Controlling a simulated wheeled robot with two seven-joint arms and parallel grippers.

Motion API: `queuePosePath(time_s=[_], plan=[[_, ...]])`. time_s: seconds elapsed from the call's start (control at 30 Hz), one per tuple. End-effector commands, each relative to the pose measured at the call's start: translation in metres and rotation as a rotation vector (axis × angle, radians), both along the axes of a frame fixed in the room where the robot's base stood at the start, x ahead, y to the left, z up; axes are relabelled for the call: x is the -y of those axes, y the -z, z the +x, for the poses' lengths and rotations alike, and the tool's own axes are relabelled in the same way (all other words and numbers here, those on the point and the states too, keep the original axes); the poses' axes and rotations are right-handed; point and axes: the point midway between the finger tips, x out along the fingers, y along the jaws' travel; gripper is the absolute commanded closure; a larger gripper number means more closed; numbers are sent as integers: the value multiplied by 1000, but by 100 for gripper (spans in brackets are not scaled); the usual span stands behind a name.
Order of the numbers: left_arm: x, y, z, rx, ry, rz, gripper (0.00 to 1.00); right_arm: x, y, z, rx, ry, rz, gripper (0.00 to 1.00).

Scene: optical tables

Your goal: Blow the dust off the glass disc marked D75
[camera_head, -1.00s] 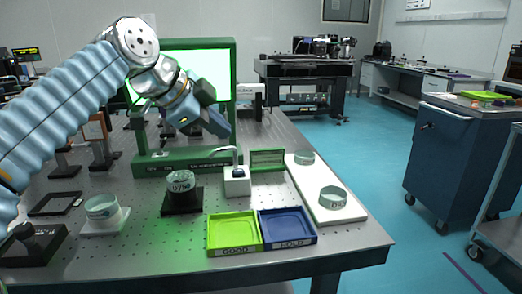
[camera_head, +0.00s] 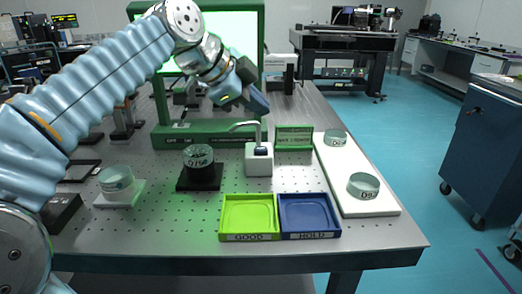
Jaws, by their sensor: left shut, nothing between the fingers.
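A glass disc (camera_head: 198,156), whose marking seems to begin with D75, stands on a black square base (camera_head: 200,182) at left centre of the table. A white block (camera_head: 258,161) with a bent metal nozzle stands just right of it, the nozzle tip pointing left toward the disc. My left gripper (camera_head: 256,101) is shut and empty, in the air above and behind the white block, touching nothing that I can see. My right gripper is out of view.
Other glass discs sit on a white pad (camera_head: 118,196) at left and a long white board (camera_head: 372,207) at right. A green tray (camera_head: 249,216) and a blue tray (camera_head: 309,215) lie in front. A green-framed lit screen (camera_head: 212,133) stands behind.

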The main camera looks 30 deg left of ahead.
Motion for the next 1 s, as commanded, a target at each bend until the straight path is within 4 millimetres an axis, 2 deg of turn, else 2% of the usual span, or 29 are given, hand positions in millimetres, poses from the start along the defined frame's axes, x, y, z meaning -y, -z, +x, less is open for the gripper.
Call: queuePosePath(time_s=[0.03, 0.1, 0.33, 0.53, 1.0], plan=[[-1, 15, 0, -1, -2, 1, 100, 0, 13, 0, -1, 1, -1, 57], [0, 27, 0, -2, -1, -1, 100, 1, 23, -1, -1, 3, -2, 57], [0, 51, 0, -1, 2, -1, 100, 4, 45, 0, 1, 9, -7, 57], [0, 58, 0, -1, 1, 0, 100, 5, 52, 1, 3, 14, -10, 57], [0, 58, 0, -1, 1, 0, 100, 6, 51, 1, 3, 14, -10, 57]])
